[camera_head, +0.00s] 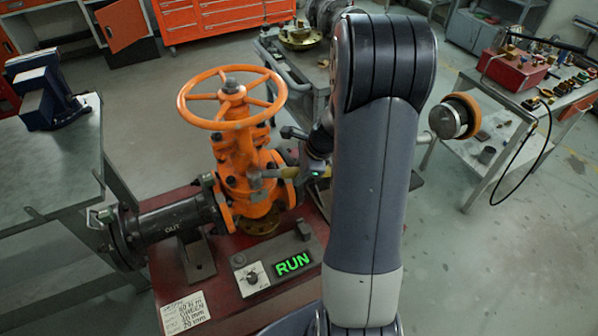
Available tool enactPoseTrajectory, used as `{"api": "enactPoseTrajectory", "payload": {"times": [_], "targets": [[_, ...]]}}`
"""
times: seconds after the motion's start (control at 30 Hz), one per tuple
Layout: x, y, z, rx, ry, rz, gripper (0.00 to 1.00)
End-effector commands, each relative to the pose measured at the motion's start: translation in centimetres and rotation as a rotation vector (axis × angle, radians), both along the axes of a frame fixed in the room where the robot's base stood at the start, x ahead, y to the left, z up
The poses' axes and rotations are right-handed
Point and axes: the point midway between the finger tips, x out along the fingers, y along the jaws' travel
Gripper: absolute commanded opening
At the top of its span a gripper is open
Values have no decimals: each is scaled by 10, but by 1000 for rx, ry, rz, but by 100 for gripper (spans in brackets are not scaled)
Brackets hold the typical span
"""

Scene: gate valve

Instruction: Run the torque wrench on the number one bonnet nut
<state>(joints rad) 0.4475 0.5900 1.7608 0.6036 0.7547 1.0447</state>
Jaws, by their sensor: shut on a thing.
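The orange gate valve (238,140) stands upright on a red bench, with an orange handwheel (232,97) on top. My gripper (312,168) is at the valve's right side, partly hidden behind my arm. A small green light shows near the grip. The number one bonnet nut cannot be made out.
A control box with a lit green RUN sign (293,264) and a knob is in front of the valve. A dark pipe marked OUT (172,221) extends left. A written placard (186,312) lies at the front. Side tables (50,165) flank the bench.

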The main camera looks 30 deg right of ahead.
Motion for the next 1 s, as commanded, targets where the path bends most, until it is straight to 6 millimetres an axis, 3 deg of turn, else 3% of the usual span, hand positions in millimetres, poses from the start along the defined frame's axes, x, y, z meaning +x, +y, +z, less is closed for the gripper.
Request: {"api": "enactPoseTrajectory", "payload": {"times": [0.57,1.0], "targets": [[2,0,4,0,-4,-1,0],[2,0,25,-1,-4,0,0]]}}
